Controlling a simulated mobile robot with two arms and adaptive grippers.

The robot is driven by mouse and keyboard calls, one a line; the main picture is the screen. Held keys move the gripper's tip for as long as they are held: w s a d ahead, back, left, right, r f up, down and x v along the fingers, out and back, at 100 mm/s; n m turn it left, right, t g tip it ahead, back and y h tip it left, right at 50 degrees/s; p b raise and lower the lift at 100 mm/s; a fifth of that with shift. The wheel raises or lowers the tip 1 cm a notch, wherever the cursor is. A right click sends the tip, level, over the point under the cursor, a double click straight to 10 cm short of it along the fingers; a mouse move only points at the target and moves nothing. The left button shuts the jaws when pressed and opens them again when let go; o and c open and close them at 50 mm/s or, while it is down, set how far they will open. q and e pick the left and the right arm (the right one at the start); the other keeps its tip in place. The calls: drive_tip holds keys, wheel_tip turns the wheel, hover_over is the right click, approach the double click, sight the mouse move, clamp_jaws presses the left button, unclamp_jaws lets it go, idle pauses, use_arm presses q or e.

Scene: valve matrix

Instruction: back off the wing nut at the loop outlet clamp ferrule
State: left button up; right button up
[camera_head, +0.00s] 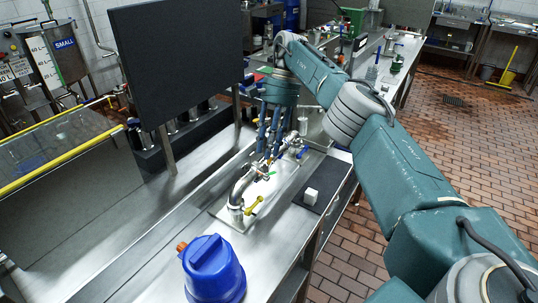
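A steel pipe loop (240,188) stands on the bench, with clamps and small valve fittings along its run. A yellow handle-like part (256,205) sticks out near its lower bend. I cannot tell which small part is the wing nut of the outlet clamp ferrule. My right gripper (269,156) reaches over the far end of the pipework, its blue fingers pointing down at the fittings. Its fingertips are small and overlap the fittings, so contact and opening are unclear. A valve with a blue handle (303,152) sits just right of the fingers. My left gripper is out of view.
A blue jug (213,272) stands at the near end of the bench. A white block (311,196) lies on a dark mat (325,178) to the right. A large dark panel (178,62) rises left of my gripper. The bench left of the pipework is mostly clear.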

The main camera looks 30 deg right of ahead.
wheel_tip(320, 180, up, 6)
drive_tip(key=shift+r, duration=0.2)
drive_tip(key=shift+s+f, duration=0.1)
drive_tip(key=shift+s, duration=0.05)
idle(0.4)
